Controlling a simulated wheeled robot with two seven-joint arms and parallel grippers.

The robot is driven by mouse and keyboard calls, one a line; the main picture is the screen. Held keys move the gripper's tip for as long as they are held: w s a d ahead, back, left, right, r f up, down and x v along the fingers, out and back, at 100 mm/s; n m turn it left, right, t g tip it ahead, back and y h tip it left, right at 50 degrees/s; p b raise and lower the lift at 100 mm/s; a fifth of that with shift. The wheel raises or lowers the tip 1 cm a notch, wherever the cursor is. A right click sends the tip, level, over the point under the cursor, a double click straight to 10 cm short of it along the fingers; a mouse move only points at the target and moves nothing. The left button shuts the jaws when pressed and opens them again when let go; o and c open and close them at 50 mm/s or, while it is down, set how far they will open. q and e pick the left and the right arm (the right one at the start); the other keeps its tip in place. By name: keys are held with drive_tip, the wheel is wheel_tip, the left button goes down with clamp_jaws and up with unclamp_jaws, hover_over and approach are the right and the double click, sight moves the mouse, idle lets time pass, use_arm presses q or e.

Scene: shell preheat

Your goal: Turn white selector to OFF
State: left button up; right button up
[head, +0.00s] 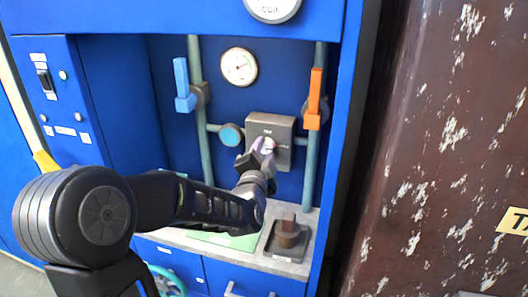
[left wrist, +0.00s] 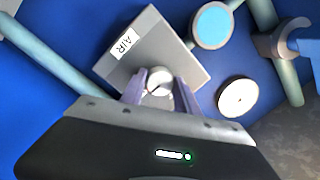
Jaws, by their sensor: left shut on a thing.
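The white selector (left wrist: 158,80) is a round white knob with a dark pointer mark, set on a grey box (left wrist: 136,50) with an AIR label. The same grey box shows on the blue back panel in the head view (head: 284,128), and a little of the white selector (head: 269,146) shows there. My left gripper (head: 262,152) reaches in from the left with its purple fingers at the knob. In the left wrist view the fingers of my left gripper (left wrist: 161,88) are shut on the knob, one on each side. My right gripper is not in view.
A blue lever (head: 182,85) and an orange lever (head: 315,98) sit on vertical pipes either side. A round gauge (head: 239,66) is above, and a light-blue disc (head: 231,136) is left of the box. A dark block (head: 288,232) stands on the ledge below.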

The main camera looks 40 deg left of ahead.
use_arm(q)
drive_tip(key=shift+n+b, duration=0.3)
clamp_jaws()
drive_tip(key=n+b, duration=0.2)
drive_tip(key=n, duration=0.2)
drive_tip(key=shift+f, duration=0.1)
drive_tip(key=n+b, duration=0.2)
drive_tip(key=n, duration=0.2)
drive_tip(key=shift+d+g+h+b, duration=0.1)
drive_tip(key=shift+g+h+b, duration=0.2)
drive_tip(key=shift+h+b, duration=0.1)
drive_tip(key=n+h+b, duration=0.1)
drive_tip(key=n+b, duration=0.2)
drive_tip(key=n, duration=0.2)
drive_tip(key=shift+n+h+b, duration=0.3)
drive_tip(key=shift+n+b, duration=1)
drive_tip(key=shift+n, duration=0.2)
drive_tip(key=shift+r, duration=0.2)
drive_tip(key=o, duration=1.2)
unclamp_jaws()
drive_tip(key=shift+o, duration=0.2)
